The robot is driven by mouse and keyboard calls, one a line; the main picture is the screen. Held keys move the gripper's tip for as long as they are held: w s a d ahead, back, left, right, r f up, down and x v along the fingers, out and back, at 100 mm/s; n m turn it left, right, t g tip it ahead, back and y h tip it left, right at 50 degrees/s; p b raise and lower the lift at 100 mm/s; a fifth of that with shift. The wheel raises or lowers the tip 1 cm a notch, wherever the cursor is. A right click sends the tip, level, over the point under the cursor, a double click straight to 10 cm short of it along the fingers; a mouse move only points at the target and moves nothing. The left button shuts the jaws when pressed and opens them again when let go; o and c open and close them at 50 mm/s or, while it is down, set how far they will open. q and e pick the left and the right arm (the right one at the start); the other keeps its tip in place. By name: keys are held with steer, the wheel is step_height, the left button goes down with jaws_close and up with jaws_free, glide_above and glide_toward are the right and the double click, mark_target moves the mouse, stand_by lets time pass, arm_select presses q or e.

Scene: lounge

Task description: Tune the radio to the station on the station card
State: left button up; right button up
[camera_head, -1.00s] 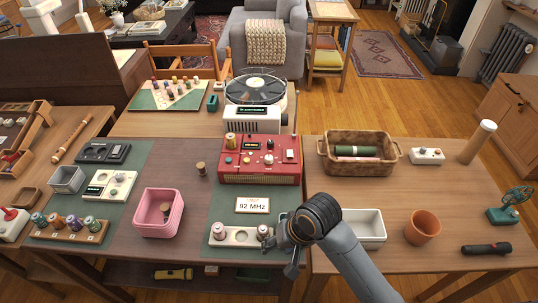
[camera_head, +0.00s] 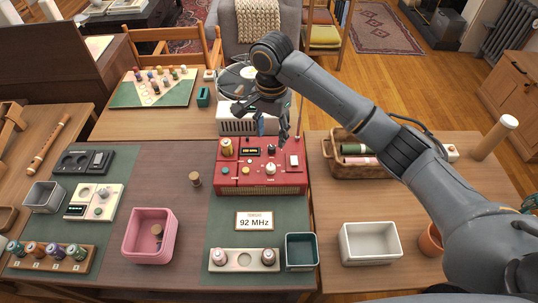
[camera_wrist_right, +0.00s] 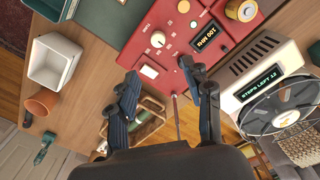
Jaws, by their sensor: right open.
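The red radio (camera_head: 231,183) stands on the table at the middle of the head view. It has a display (camera_head: 250,151), a white knob (camera_head: 271,168) and other small controls. In the right wrist view the radio (camera_wrist_right: 172,45) is seen from above, turned round; its display (camera_wrist_right: 204,36) appears to read 100 MHz. The station card (camera_head: 254,221) lies in front of the radio and reads 92 MHz. My right gripper (camera_head: 270,122) is open and empty above the radio's back edge; its spread fingers also show in the right wrist view (camera_wrist_right: 160,76). My left gripper is not in view.
A basket (camera_head: 335,160) is at right.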

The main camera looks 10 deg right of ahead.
glide_above(271, 166)
steer(key=f, duration=0.5)
steer(key=shift+s+p, duration=0.3)
steer(key=f, duration=0.3)
steer(key=shift+w+f, duration=0.25)
steer(key=shift+w, duration=0.05)
step_height(271, 166, down, 3)
steer(key=shift+r, duration=0.2)
steer(key=shift+s+f+p, duration=0.1)
steer(key=shift+f+p, duration=0.2)
steer(key=shift+f, duration=0.5)
steer(key=shift+c, duration=0.2)
jaws_close()
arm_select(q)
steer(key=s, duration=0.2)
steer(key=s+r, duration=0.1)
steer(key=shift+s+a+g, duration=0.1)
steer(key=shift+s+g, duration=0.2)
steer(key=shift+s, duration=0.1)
